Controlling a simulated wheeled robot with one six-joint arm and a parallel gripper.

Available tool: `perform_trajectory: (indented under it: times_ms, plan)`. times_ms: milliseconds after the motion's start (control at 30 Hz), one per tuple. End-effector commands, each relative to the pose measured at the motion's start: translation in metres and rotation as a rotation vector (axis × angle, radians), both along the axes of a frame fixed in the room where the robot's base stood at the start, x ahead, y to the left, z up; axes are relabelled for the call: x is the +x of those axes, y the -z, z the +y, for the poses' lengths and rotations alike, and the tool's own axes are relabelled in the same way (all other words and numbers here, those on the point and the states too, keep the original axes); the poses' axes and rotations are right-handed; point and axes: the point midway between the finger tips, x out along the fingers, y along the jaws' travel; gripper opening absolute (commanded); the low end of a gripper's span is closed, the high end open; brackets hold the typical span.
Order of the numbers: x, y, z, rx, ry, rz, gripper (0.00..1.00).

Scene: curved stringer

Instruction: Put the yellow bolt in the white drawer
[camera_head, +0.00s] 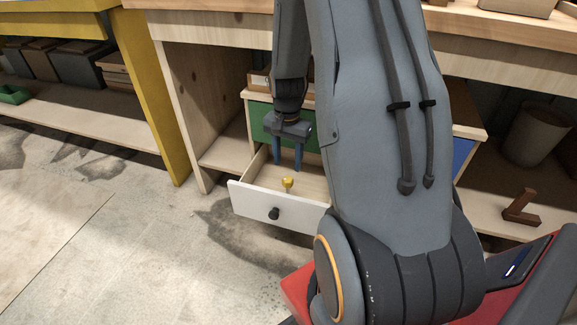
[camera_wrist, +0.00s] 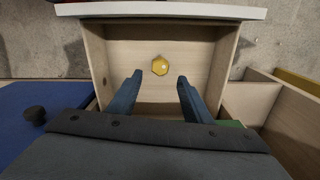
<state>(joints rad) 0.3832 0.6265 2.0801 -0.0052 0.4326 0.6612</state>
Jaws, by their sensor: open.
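The yellow bolt (camera_head: 288,183) stands upright inside the open white drawer (camera_head: 255,203), with its head up. In the wrist view the bolt head (camera_wrist: 160,65) shows above the bare wooden drawer floor, between the drawer's side walls and near the white front (camera_wrist: 160,10). My gripper (camera_head: 287,168) is open and points down over the drawer, behind the bolt. In the wrist view the two blue fingertips (camera_wrist: 160,76) are spread apart on either side of the bolt's line, and nothing is between them. The bolt's lower part is hidden in the wrist view.
The drawer belongs to a small cabinet under the workbench (camera_head: 200,25), with a green front (camera_head: 262,120) and a blue front (camera_head: 462,155). A brown wooden piece (camera_head: 521,207) and a grey bin (camera_head: 537,135) are at right. The floor in front of the drawer is clear.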

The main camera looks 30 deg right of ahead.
Motion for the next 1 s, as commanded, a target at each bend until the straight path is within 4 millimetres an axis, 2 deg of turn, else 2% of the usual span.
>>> perform_trajectory:
  times_ms: [100,333,467,567,633,700,767,900,1000]
  plan:
    - [0.0,-0.01,0.0,0.0,0.0,0.0,0.45]
    - [0.0,-0.012,0.002,0.0,-0.004,0.0,0.45]
    - [0.004,-0.025,0.027,0.001,-0.073,-0.005,0.45]
    - [0.006,-0.047,0.073,0.003,-0.203,-0.013,0.45]
    - [0.002,-0.066,0.116,0.006,-0.326,-0.021,0.45]
    - [-0.007,-0.085,0.159,0.01,-0.459,-0.027,0.45]
    - [-0.019,-0.1,0.194,0.015,-0.57,-0.033,0.45]
    - [-0.059,-0.132,0.268,0.027,-0.83,-0.046,0.45]
    - [-0.096,-0.151,0.312,0.038,-1.016,-0.055,0.45]
